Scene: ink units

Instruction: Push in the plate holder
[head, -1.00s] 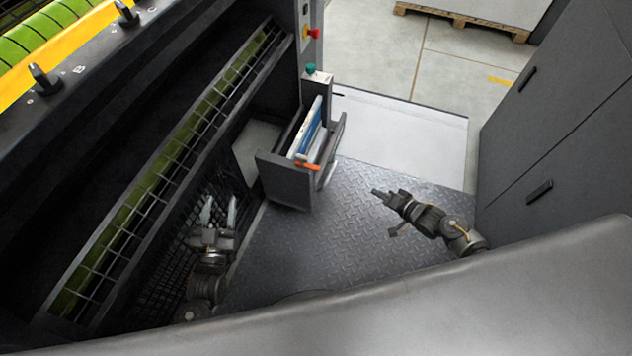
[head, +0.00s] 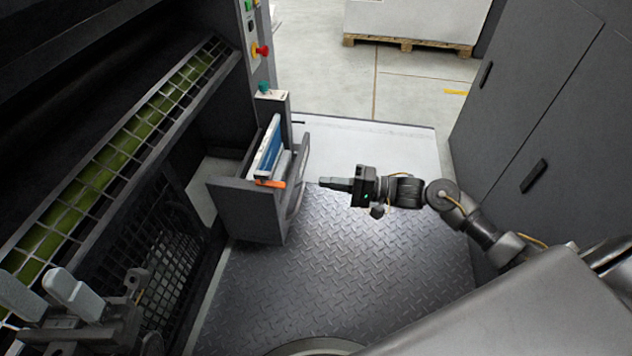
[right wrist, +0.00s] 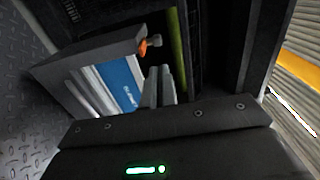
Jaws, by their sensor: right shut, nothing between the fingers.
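The plate holder (head: 243,208) is a dark grey drawer-like box standing out from the press at the centre left. White and blue flat items (head: 267,150) stand in it, with an orange piece at their near end. My right gripper (head: 324,183) is shut and empty, just right of the holder, with its fingers pointing left at it. I see a small gap between them in the head view. The holder (right wrist: 85,55) also shows in the right wrist view, beyond the fingertips (right wrist: 160,80). My left gripper (head: 36,288) is open and empty at the lower left, by the press guard.
A grid guard (head: 130,140) runs along the press on the left. Grey cabinets (head: 530,110) stand on the right. The tread-plate floor (head: 310,270) in front of the holder is clear.

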